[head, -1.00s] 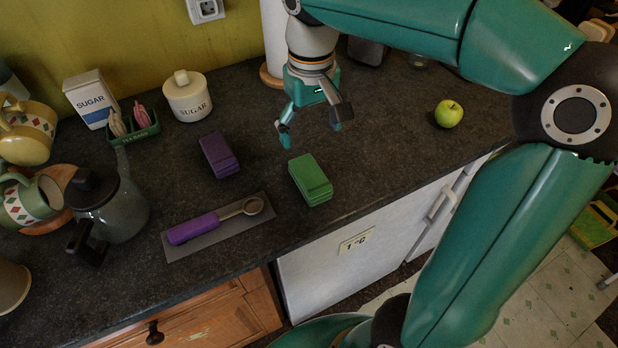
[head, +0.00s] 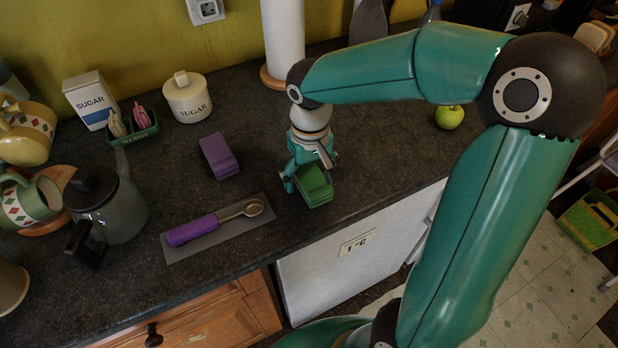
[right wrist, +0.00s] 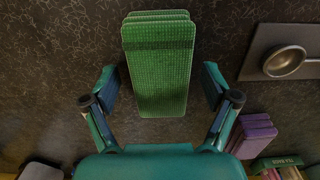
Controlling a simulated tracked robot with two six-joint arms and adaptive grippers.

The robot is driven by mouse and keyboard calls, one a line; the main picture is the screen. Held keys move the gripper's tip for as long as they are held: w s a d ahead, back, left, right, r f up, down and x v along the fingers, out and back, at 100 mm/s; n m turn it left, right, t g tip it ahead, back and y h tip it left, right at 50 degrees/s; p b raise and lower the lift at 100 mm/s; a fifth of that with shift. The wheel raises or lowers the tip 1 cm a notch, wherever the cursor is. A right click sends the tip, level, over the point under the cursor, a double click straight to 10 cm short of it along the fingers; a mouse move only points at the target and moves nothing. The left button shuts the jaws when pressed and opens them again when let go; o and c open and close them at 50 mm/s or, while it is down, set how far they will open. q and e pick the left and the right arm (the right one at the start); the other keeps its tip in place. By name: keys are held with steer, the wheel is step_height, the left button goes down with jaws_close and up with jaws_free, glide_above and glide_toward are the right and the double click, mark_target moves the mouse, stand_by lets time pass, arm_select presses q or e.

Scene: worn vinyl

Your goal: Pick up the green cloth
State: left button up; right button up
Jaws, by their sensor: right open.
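The green cloth (head: 314,187) lies folded in a stack on the dark counter, near its front edge. It also shows in the right wrist view (right wrist: 160,62), upright in the picture between the fingers. My right gripper (head: 308,183) is low over the cloth, with a finger on either side of it. In the right wrist view my right gripper (right wrist: 160,88) is open, with gaps between both fingers and the cloth. The cloth's back part is hidden by the gripper in the head view. My left gripper is not in view.
A purple folded cloth (head: 219,156) lies to the left. A purple-handled scoop (head: 205,226) rests on a grey mat (head: 180,252). A paper roll (head: 283,40) stands behind, and a green apple (head: 449,117) sits to the right. The counter between is clear.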

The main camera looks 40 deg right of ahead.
mark_target(310, 174)
steer(key=c, duration=1.1)
steer(key=shift+r, duration=0.1)
steer(key=shift+c, duration=0.2)
step_height(310, 174, up, 20)
steer(key=p, duration=0.1)
steer(key=shift+p, duration=0.35)
steer(key=o, duration=0.3)
steer(key=shift+c, duration=1.4)
